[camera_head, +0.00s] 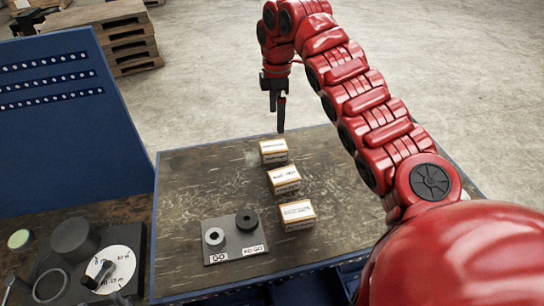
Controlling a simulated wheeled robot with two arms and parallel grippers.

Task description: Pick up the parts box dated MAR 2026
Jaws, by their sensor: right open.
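Three small cardboard boxes with white labels stand in a slanting row on the worn table: a far box (274,152), a middle box (285,180) and a near box (297,216). The dates on their labels are too small to read surely, so I cannot tell which says MAR 2026. My right gripper (280,113) points down near the table's far edge, a little beyond the far box. It is open, seen nearly edge-on, with nothing visible in it. My left gripper is not in view.
A grey gauge plate (235,239) marked GO and NO GO lies left of the near box, carrying two round pieces. A dial device (112,270) and a dark cylinder (75,238) stand on the left bench. Wooden pallets (128,42) stand behind.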

